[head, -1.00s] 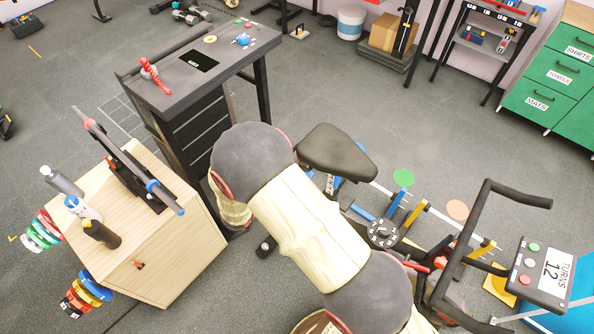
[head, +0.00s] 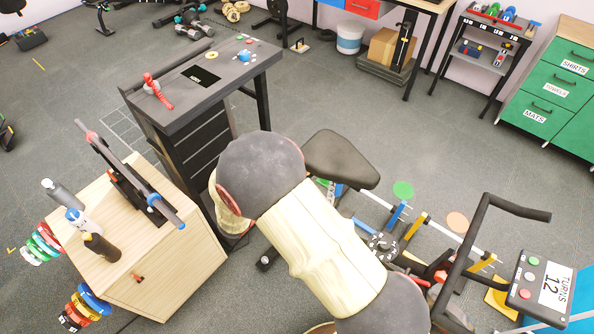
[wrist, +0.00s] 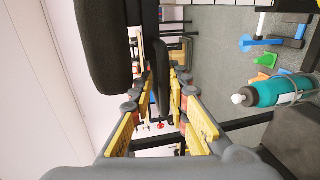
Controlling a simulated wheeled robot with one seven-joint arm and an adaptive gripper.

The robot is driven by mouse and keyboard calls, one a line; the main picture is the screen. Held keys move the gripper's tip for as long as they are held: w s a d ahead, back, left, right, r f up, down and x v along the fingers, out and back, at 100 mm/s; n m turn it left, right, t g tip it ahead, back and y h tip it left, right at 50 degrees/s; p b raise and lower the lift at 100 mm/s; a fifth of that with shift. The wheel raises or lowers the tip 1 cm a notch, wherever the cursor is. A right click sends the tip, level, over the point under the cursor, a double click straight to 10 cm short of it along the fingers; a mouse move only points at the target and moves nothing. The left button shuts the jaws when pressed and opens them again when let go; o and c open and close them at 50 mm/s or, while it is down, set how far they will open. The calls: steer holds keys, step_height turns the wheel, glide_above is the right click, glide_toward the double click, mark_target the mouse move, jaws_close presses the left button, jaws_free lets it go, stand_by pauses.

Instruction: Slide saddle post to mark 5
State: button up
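The black saddle (head: 340,160) of the exercise bike is behind my arm in the head view. Its post and the number marks are hidden or too small to read there. In the wrist view, my gripper (wrist: 158,105) has its yellow-padded fingers spread apart. A slim dark bar (wrist: 160,75) shows between and beyond them; I cannot tell whether it touches a finger. A thick black padded shape (wrist: 100,45), probably the saddle, is close at the upper left. In the head view my gripper is hidden behind my arm.
A dark workbench (head: 180,110) and a wooden cabinet (head: 180,270) stand at left. A teal bottle (wrist: 275,92) is at right in the wrist view. The floor beyond the bike is open.

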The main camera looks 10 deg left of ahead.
steer(key=v, duration=1.2)
steer(key=shift+a, duration=0.1)
